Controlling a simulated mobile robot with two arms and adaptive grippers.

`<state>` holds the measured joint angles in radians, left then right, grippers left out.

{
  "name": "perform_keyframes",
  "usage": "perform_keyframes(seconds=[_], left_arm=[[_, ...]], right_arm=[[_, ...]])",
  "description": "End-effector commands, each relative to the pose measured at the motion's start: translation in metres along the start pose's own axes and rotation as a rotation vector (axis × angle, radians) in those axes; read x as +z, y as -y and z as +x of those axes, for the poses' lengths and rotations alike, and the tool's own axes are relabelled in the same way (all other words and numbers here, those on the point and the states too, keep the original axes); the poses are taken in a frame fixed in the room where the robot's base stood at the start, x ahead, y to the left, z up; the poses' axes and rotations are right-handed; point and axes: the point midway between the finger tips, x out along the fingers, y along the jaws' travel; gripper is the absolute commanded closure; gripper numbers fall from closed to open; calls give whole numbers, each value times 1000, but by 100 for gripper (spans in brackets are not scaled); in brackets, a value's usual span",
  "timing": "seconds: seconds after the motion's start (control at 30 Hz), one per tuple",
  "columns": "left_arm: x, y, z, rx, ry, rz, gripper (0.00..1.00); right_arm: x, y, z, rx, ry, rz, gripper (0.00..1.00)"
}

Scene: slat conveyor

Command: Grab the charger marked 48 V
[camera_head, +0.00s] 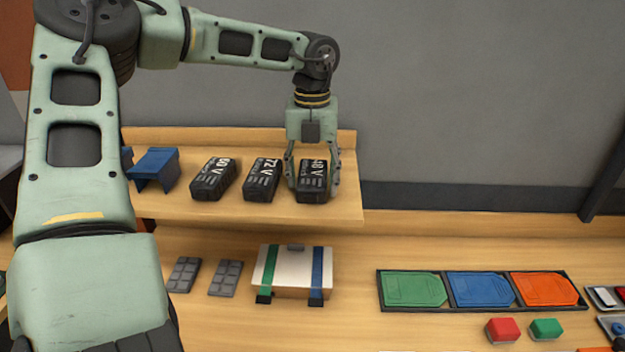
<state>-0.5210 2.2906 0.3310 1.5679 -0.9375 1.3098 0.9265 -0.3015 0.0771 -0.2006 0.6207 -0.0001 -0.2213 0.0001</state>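The charger marked 48 V (312,187) is a black block with white lettering. It lies at the right end of the raised wooden shelf. My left gripper (313,180) points down over it, with one finger on each side. The fingers are spread, and a small gap shows at the charger's right side; contact on the left side is hard to tell. The charger rests on the shelf. Two similar black chargers lie to its left, one marked 72 V (262,181) and one that seems to read 60 V (213,180). My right gripper is not in view.
A blue bracket-like piece (156,168) stands left on the shelf (250,213). Below are grey pads (225,279), a white-topped box with straps (292,268) and a tray with green, blue and orange plates (447,307). Red (502,330) and green (546,328) blocks lie in front.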

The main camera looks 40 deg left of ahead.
Motion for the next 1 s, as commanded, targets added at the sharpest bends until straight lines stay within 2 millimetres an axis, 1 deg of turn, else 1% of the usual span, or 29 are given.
perform_keyframes(seconds=[0.03, 0.13, 0.27, 0.5, 0.83, 1.0], left_arm=[[0, 0, 0, 0, 0, 0, 51], [0, 0, 0, 0, 0, 0, 60], [0, 0, 0, 0, 0, 0, 72], [0, 0, 0, 0, 0, 0, 92], [1, 1, -4, -2, 3, 0, 92], [1, 1, -19, -3, 5, 1, 92]], right_arm=[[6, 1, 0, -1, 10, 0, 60], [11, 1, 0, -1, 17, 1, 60], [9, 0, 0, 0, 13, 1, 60], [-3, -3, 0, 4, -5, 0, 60], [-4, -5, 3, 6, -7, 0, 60], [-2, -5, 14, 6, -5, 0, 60]])
